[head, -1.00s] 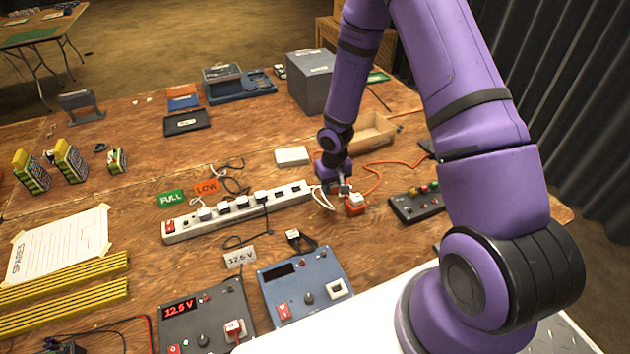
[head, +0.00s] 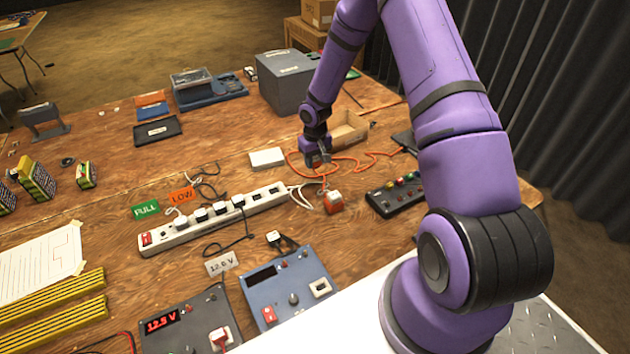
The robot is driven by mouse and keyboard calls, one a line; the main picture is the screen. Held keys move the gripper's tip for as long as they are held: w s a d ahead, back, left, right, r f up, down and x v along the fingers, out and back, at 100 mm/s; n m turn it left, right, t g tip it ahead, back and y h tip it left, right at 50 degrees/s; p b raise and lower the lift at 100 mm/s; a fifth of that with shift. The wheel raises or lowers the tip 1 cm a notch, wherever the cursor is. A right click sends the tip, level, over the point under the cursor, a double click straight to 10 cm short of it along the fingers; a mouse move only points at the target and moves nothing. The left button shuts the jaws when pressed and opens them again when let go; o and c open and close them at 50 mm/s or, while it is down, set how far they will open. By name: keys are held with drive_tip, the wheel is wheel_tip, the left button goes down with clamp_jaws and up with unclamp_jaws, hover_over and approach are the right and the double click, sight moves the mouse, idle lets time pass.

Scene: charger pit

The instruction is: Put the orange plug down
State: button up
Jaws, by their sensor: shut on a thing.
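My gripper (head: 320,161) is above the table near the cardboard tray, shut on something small. This looks like the orange plug, but the fingers hide it and its shape is not clear. An orange cord (head: 375,157) loops on the table around and under the gripper and runs off to the right. An orange block with a white top (head: 333,203) stands on the table nearer to me, apart from the gripper.
A white power strip (head: 215,219) with several plugs lies to the left. A white box (head: 267,158) is just left of my gripper, and an open cardboard tray (head: 349,130) is behind it. A dark button box (head: 397,195) is at right.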

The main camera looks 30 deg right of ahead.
sight(315, 184)
drive_tip(key=shift+f, duration=3.85)
drive_tip(key=shift+f, duration=0.1)
drive_tip(key=o, duration=0.9)
drive_tip(key=shift+o, duration=0.2)
